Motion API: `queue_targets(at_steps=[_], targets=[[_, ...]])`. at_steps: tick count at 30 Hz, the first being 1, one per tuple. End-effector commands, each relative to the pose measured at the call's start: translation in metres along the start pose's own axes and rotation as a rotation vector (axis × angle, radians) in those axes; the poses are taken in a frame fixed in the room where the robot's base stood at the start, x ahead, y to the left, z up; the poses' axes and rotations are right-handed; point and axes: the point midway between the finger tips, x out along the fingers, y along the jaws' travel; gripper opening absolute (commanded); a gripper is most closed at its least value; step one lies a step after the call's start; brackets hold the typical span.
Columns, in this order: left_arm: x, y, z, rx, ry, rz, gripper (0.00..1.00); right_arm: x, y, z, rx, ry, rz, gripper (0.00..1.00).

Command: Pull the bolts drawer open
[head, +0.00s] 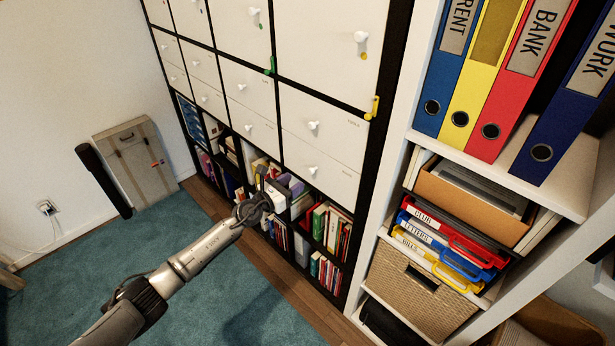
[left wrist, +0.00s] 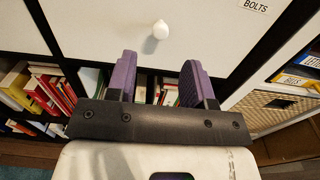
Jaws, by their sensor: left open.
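The bolts drawer (left wrist: 215,35) has a white front with a "BOLTS" label (left wrist: 264,5) and a round white knob (left wrist: 160,30). In the head view it appears to be the lower drawer (head: 335,180) of the right column, where its label is too small to read. Its front looks flush with the cabinet, so it looks shut. My left gripper (head: 284,184) is below and in front of this drawer. In the left wrist view its purple fingers (left wrist: 160,64) are open and empty, with the knob beyond and above the gap, not between them. My right gripper is out of view.
Books (head: 332,225) fill black cubbies below the drawers. Other drawers with white knobs (head: 362,42) are above and to the left. A white shelf (head: 560,195) with binders, letter trays and a wicker basket (head: 405,290) stands at right.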

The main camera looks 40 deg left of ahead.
Motion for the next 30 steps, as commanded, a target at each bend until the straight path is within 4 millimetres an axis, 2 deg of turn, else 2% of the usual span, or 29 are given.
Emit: queue_targets(at_steps=[1,6,12,19,30], targets=[[0.010,-0.001,-0.003,-0.001,-0.002,0.000,0.48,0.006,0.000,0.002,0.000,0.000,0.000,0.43],[0.035,-0.001,-0.003,-0.002,-0.002,0.000,0.48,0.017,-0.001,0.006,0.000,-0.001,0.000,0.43],[0.056,0.000,-0.003,-0.002,-0.001,0.000,0.48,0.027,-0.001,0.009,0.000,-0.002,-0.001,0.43],[0.067,-0.001,-0.001,0.000,0.000,-0.001,0.48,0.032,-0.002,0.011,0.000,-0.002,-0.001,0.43],[0.069,-0.001,-0.001,0.000,0.000,-0.001,0.47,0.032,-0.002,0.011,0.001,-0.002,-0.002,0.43]])
